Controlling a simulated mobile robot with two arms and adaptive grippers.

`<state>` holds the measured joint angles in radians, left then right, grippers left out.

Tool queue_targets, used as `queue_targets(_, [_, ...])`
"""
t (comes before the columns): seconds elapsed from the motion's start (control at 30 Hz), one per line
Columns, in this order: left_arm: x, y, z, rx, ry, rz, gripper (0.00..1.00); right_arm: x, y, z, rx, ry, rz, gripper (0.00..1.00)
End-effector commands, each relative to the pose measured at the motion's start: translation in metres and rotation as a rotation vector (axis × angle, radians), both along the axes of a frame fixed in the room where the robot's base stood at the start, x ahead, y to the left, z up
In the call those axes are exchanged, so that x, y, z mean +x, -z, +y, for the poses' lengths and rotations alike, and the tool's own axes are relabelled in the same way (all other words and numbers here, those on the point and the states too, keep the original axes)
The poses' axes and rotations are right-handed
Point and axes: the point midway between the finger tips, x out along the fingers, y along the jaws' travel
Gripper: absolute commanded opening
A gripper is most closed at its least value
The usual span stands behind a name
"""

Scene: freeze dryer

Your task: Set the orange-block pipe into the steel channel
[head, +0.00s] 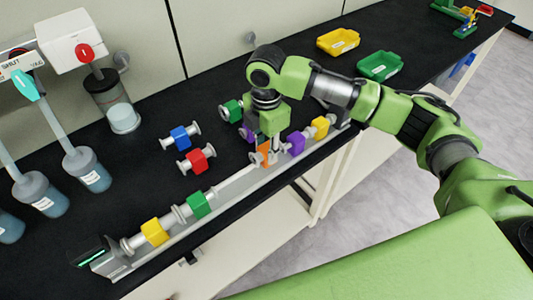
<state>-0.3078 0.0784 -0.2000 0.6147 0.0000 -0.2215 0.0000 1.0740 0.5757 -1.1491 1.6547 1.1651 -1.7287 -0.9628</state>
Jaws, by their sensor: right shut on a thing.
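The orange-block pipe (263,154) is held by my right gripper (267,143), which points down from above and hides most of it. It is at the gap in the steel channel (240,188), between the green-block pipe (198,205) and the purple-block pipe (292,143). I cannot tell whether it touches the channel floor. The channel runs along the table's front edge. A yellow-block pipe (154,232) lies at its left end and another yellow-block pipe (320,126) at its right end. My left gripper is out of view.
Loose pipes with blue (181,138), red (196,161) and green (232,111) blocks lie behind the channel, and a purple one (247,133) is partly hidden by my gripper. Flasks (122,118) stand at left. Yellow (338,42) and green (380,66) bins stand at the back.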

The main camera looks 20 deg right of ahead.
Motion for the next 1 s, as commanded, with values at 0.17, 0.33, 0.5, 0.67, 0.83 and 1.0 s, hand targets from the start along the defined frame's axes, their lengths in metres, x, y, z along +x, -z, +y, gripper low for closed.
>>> queue_targets(0.17, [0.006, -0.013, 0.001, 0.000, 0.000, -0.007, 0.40, 0.001, 0.023, -0.001, -0.001, 0.000, 0.003, 0.00])
queue_targets(0.33, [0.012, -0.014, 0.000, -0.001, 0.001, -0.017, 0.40, 0.001, 0.032, -0.001, 0.000, 0.000, 0.000, 0.00])
queue_targets(0.5, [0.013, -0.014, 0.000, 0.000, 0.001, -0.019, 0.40, 0.001, 0.032, -0.001, 0.000, 0.000, 0.000, 0.00])
queue_targets(0.67, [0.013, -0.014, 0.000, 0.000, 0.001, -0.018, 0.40, 0.001, 0.035, -0.001, 0.000, 0.000, 0.000, 0.38])
queue_targets(0.83, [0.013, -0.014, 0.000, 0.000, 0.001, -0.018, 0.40, 0.001, 0.035, -0.001, 0.000, 0.000, 0.000, 0.44])
queue_targets(1.0, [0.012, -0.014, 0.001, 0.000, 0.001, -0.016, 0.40, 0.001, 0.035, -0.001, 0.000, 0.001, 0.000, 0.44])
